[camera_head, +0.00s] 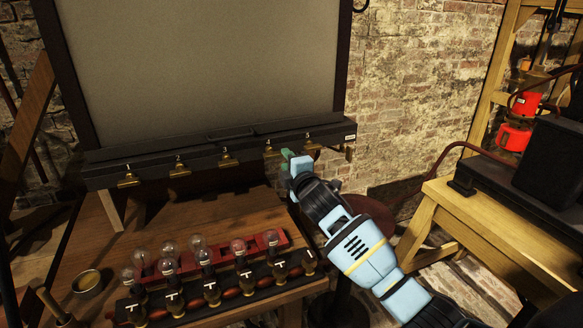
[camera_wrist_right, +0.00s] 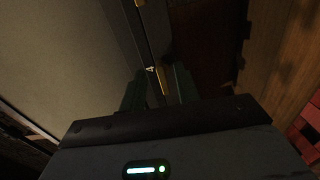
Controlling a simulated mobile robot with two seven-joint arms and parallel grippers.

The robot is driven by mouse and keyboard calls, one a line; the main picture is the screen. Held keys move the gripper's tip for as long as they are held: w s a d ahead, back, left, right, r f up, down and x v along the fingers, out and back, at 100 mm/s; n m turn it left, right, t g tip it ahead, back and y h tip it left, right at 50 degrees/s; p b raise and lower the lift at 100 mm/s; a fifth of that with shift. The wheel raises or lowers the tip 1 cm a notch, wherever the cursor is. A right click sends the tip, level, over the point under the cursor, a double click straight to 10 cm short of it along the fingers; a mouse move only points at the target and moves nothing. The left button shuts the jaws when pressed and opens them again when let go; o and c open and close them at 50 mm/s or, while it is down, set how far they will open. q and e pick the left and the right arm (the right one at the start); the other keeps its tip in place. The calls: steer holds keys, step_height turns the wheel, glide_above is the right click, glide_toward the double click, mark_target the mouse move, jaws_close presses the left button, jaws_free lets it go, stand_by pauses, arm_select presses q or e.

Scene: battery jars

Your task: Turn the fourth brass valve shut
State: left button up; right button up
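Several brass valves hang in a row along the front of a long black rail under a large pale panel. The fourth from the left (camera_head: 270,151) is just left of my right gripper's tips. My right gripper (camera_head: 287,159) reaches up to the rail from the lower right. In the right wrist view, its two dark fingers (camera_wrist_right: 158,88) stand apart, with a brass piece (camera_wrist_right: 166,79) between or just beyond them. That view is dark, and I cannot tell whether the fingers touch it. The fifth valve (camera_head: 309,143) is right of the gripper. My left gripper is out of view.
Below the rail is a wooden bench (camera_head: 215,215) with glass bulbs in a red holder (camera_head: 272,239) and a row of dark knobs in front. A brass cup (camera_head: 87,282) sits at left. A wooden table (camera_head: 480,225) with a black box stands at right.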

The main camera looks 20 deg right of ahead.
steer(key=shift+s, duration=1.45)
